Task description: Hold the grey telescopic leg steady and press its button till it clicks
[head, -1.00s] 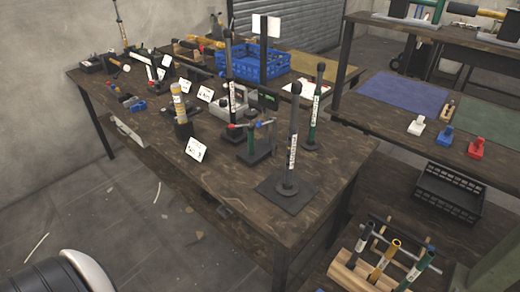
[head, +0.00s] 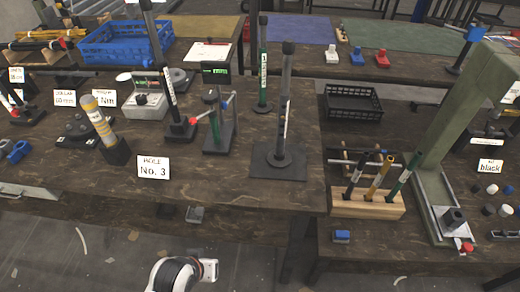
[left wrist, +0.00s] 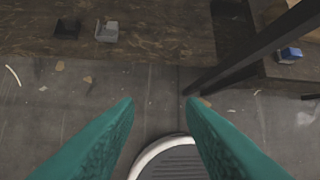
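The grey telescopic leg (head: 285,105) stands upright on a flat dark base plate (head: 265,172) near the right front corner of the work table. It has a dark cap and a white label strip. I cannot make out its button. My left gripper (left wrist: 160,103) shows in the left wrist view as two teal fingers, apart and empty, above the floor in front of the tables. The leg is not in that view. My right gripper is in neither view.
A green-and-black post (head: 263,70) stands behind the leg, and a small clamp stand (head: 218,125) to its left. A sign reading No. 3 (head: 153,167) is at the table front. To the right are a wooden rack of tubes (head: 368,203) and a tall green press frame (head: 440,140).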

